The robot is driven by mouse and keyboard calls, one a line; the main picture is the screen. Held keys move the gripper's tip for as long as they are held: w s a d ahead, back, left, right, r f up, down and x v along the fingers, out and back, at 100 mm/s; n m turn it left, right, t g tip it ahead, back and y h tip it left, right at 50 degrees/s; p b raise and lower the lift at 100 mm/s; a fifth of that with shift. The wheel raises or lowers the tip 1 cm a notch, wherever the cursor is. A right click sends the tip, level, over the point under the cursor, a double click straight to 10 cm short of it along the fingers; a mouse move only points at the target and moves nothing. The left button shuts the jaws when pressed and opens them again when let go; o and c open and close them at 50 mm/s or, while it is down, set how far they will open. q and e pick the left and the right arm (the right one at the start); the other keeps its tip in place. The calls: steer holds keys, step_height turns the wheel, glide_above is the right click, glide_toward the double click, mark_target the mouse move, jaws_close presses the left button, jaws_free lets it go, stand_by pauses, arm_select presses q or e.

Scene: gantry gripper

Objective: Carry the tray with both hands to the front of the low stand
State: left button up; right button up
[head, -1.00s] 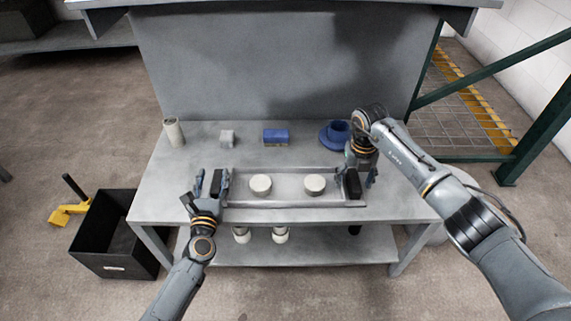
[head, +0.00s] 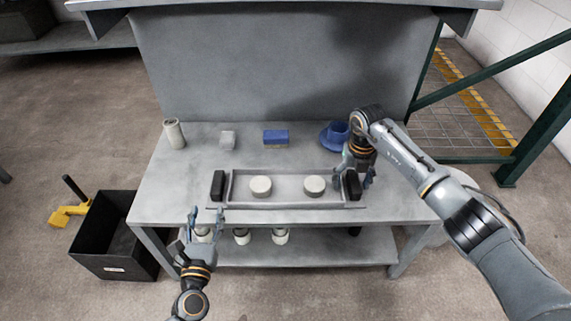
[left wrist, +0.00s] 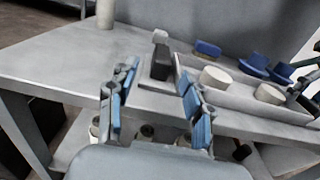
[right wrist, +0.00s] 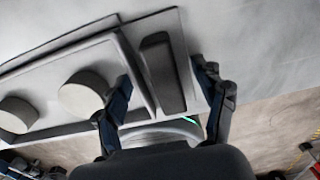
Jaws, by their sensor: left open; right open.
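The grey tray (head: 287,200) sits at the front of the workbench, with a black handle at its left end (head: 217,186) and another at its right end (head: 354,187). Two pale round pieces (head: 261,186) (head: 314,185) stand in it. A thin flat plate shows under the tray; I cannot tell whether this is the low stand. My left gripper (head: 207,214) is open and empty, in front of the bench edge and apart from the left handle. My right gripper (right wrist: 165,78) is open, its fingers on either side of the right handle (right wrist: 162,75).
Behind the tray are a grey cylinder (head: 174,134), a small grey block (head: 227,140), a blue-topped block (head: 276,138) and a blue round object (head: 334,135). White cylinders (head: 281,236) stand on the lower shelf. A black bin (head: 112,270) is on the floor at left.

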step_height(320, 180, up, 12)
stand_by(0.4)
stand_by(0.3)
